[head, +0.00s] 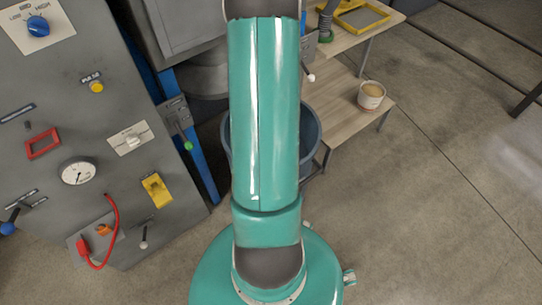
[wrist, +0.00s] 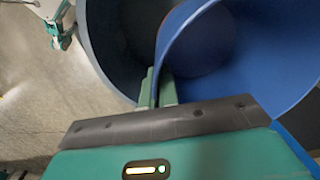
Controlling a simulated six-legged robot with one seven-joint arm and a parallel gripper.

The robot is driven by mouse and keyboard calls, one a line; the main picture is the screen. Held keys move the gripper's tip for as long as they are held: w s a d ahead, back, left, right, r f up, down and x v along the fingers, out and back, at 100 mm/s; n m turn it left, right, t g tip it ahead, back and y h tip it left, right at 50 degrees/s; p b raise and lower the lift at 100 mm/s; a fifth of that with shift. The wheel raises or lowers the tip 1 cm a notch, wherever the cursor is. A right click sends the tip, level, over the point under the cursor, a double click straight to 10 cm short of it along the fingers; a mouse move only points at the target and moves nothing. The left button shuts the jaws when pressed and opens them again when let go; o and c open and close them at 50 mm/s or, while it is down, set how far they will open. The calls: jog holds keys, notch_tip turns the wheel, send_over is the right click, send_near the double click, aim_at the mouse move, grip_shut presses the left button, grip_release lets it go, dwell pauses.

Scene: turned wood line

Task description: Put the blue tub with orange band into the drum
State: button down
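A blue tub (wrist: 255,50) fills the upper right of the wrist view, close up, its open inside facing the camera. Its orange band does not show. My gripper (wrist: 158,88) has its two teal fingers on either side of the tub's near rim, closed on that wall. A dark grey-blue round wall, which looks like the drum (wrist: 108,45), curves behind and left of the tub. In the head view the drum (head: 312,135) stands behind my arm, which hides most of it. The gripper and tub are hidden there. I cannot tell how deep the tub sits relative to the drum's rim.
A grey control panel (head: 115,185) with knobs, a gauge and a red cable stands at left. A wooden bench (head: 345,90) is behind right, holding a white tub with tan contents (head: 371,96) and a yellow frame (head: 362,18).

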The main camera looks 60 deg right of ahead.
jog(key=f, duration=2.4)
jog(key=shift+d+f, duration=0.1)
jog(key=shift+d, duration=0.25)
jog(key=shift+f, duration=0.1)
jog(key=c, duration=1.7)
grip_release()
jog(key=r, duration=1.2)
jog(key=shift+s+a+r, duration=0.1)
jog(key=shift+s+a, duration=0.1)
jog(key=shift+s, duration=0.2)
